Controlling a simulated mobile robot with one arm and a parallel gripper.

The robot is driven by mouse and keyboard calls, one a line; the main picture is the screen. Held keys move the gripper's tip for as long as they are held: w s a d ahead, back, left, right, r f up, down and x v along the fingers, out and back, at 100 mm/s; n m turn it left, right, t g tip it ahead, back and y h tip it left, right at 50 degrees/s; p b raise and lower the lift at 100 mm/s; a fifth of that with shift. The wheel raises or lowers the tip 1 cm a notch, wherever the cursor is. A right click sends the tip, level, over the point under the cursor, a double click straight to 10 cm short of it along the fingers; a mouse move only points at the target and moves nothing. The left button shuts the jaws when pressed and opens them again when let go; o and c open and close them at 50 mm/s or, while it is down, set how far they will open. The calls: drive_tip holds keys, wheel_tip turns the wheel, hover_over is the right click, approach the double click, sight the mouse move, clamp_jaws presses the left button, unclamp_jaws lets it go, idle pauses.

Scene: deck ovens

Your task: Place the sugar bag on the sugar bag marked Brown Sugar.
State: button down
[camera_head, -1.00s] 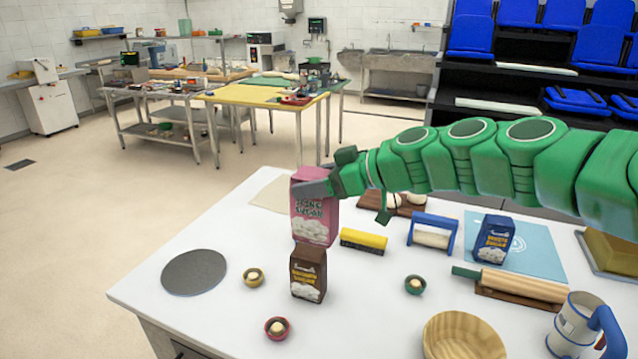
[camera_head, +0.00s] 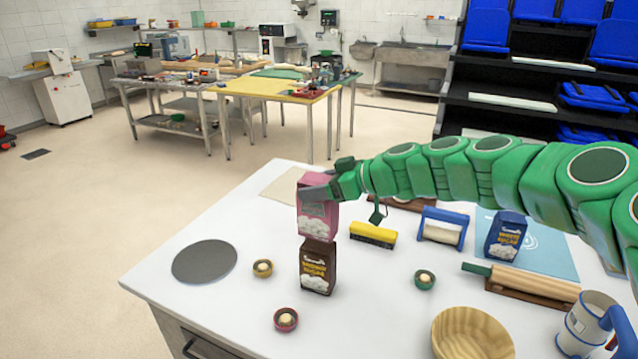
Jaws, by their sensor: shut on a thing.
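A pink sugar bag (camera_head: 317,219) with a white picture on its front is held upright by my gripper (camera_head: 318,191), which is shut on its upper part. The dark brown bag, whose small label seems to read Brown Sugar (camera_head: 318,268), stands upright on the white table. The pink bag's bottom edge lines up with the top of the brown bag in the head view. I cannot tell for certain whether they touch or a small gap remains. The gripper's fingers partly cover the pink bag's upper front.
A blue sugar bag (camera_head: 505,236) stands to the right on a light blue mat (camera_head: 555,255). A grey disc (camera_head: 204,261) lies left.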

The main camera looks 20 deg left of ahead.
drive_tip(key=shift+w+a+f, duration=0.1)
drive_tip(key=shift+w+f, duration=0.1)
drive_tip(key=shift+f, duration=1.45)
drive_tip(key=shift+c, duration=0.9)
unclamp_jaws()
drive_tip(key=shift+f, duration=0.1)
drive_tip(key=v, duration=1.2)
